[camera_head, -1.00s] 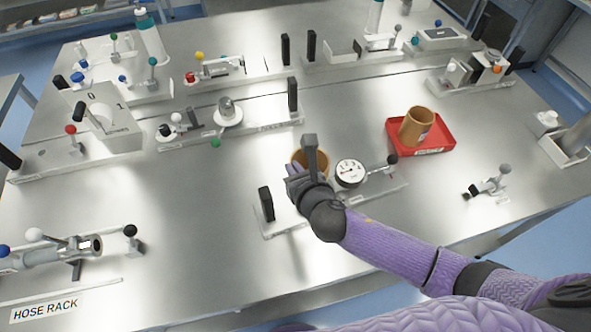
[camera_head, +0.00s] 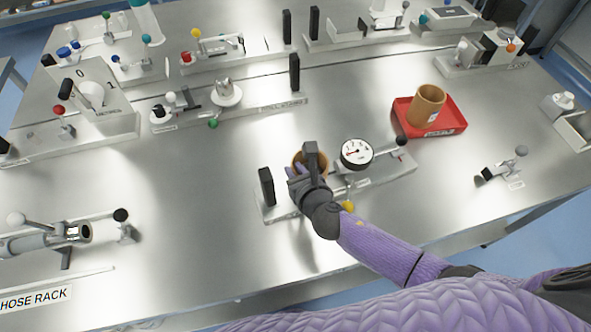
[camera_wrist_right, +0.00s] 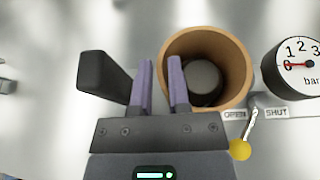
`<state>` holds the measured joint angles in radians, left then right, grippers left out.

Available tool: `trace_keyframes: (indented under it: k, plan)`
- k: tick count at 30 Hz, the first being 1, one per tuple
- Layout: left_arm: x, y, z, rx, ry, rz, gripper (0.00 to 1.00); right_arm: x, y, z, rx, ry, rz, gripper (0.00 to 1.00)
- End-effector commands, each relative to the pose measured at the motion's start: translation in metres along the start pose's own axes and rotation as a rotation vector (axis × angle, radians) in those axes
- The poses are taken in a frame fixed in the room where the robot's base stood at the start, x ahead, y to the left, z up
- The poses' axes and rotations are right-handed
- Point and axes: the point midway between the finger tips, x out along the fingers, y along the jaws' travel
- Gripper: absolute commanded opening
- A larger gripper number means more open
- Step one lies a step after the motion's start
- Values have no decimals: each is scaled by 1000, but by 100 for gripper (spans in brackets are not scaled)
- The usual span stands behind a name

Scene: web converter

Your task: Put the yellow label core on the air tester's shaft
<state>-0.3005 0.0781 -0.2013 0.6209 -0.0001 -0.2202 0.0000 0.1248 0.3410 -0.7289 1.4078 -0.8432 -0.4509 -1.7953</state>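A tan-yellow core (camera_head: 298,158) stands on the air tester (camera_head: 385,181), left of its gauge (camera_head: 356,154). In the right wrist view the core (camera_wrist_right: 237,70) shows its open end, with a dark round shaft end (camera_wrist_right: 204,80) inside, so it surrounds the shaft. How far down it sits is not clear. My right gripper (camera_wrist_right: 160,70) is at the core's left rim. Its two purple fingers are parted with a gap between them, and the right finger overlaps the rim. In the head view my right gripper (camera_head: 311,168) partly hides the core. My left gripper is not in view.
A similar tan core (camera_head: 427,105) stands in a red tray (camera_head: 455,128) to the right. A dark upright block (camera_head: 267,187) stands left of my gripper. A yellow knob (camera_wrist_right: 240,150) is beside the tester's OPEN/SHUT label. The front middle of the steel table is clear.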

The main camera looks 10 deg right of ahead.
Motion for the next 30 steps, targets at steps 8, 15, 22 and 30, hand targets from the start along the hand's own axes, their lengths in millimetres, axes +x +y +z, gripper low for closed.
trace_keyframes:
  k: [8,15,22,30]
  plan:
    - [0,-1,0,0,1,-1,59,0,0,0,0,0,0,43]
    - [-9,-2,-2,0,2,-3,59,-18,0,3,0,1,1,43]
    - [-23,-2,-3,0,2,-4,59,-73,0,3,-1,2,1,43]
    - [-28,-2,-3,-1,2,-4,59,-118,0,2,0,0,0,43]
